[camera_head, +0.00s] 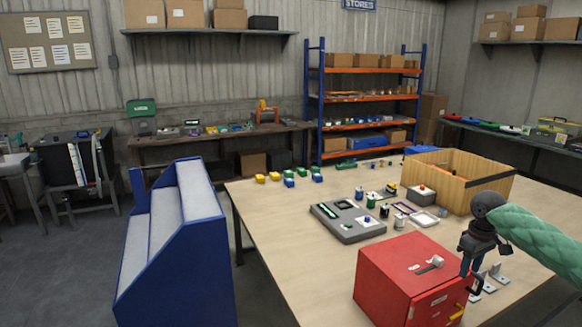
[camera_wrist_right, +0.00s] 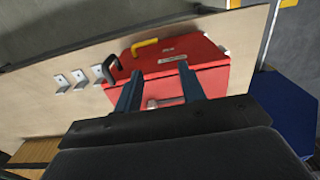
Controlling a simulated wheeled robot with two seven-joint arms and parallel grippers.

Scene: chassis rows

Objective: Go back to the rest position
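My right gripper (camera_head: 472,270) hangs with its fingers down by the right side of the red box (camera_head: 398,285). In the right wrist view its two blue fingers (camera_wrist_right: 160,90) are apart, with nothing visibly clamped between them. The red box (camera_wrist_right: 180,62) lies beyond them, with a grey knob-like piece (camera_wrist_right: 165,102) showing in the gap. The box has a yellow handle (camera_head: 457,314) and a black handle (camera_wrist_right: 112,70). I cannot tell whether the gripper touches the box. My left gripper is in neither view.
The wooden table (camera_head: 290,215) holds a grey fixture tray (camera_head: 347,222), a wooden crate (camera_head: 480,185), small blocks and metal brackets (camera_head: 497,274). A blue sloped rack (camera_head: 175,250) stands left of the table. Bare tabletop lies left of the red box.

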